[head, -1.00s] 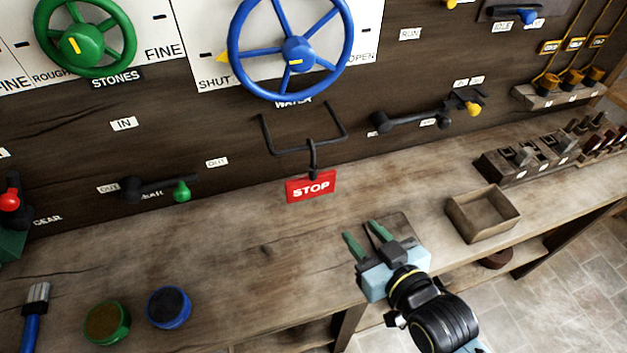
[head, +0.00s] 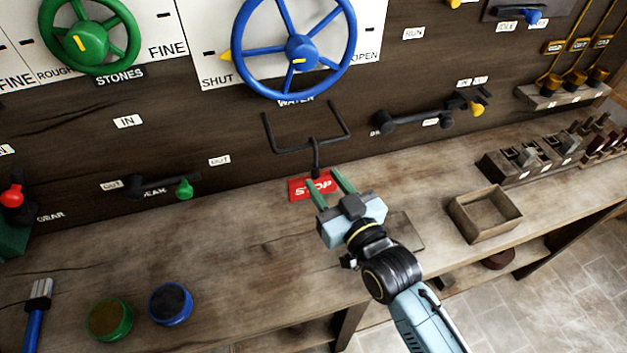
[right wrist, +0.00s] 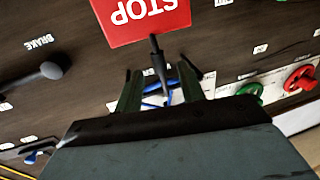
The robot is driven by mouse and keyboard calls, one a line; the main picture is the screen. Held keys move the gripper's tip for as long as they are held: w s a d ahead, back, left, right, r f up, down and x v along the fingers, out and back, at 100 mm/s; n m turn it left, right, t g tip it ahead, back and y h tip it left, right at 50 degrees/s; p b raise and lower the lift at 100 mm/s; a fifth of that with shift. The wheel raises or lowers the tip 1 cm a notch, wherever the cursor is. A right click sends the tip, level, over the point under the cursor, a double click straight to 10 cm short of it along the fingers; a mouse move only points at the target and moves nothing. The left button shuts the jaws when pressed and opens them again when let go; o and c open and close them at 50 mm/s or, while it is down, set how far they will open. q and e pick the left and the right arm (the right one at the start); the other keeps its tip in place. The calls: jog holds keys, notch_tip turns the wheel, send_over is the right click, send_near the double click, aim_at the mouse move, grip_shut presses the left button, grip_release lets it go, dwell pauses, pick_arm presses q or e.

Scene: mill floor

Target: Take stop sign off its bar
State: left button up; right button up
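The red stop sign (head: 298,190) hangs by a dark hook (head: 315,158) from the black bar (head: 290,150) on the wall panel. In the right wrist view the sign (right wrist: 140,18) appears upside down at the top edge. My right gripper (head: 324,180) is open, its two green fingers reaching up in front of the sign and covering part of it in the head view. In the right wrist view the hook (right wrist: 158,62) shows between the fingers (right wrist: 158,85); I cannot tell whether they touch it. My left gripper is not in view.
A blue wheel (head: 298,50) sits above the bar, and a dark lever (head: 410,120) is to its right. The wooden bench (head: 250,240) below is mostly clear. An open wooden box (head: 485,213) stands on the right; green (head: 109,318) and blue (head: 170,304) pots stand at front left.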

aim_at(318, 172)
jog(key=x, duration=0.4)
jog(key=shift+w+a, duration=0.2)
jog(key=shift+w, duration=0.1)
grip_shut()
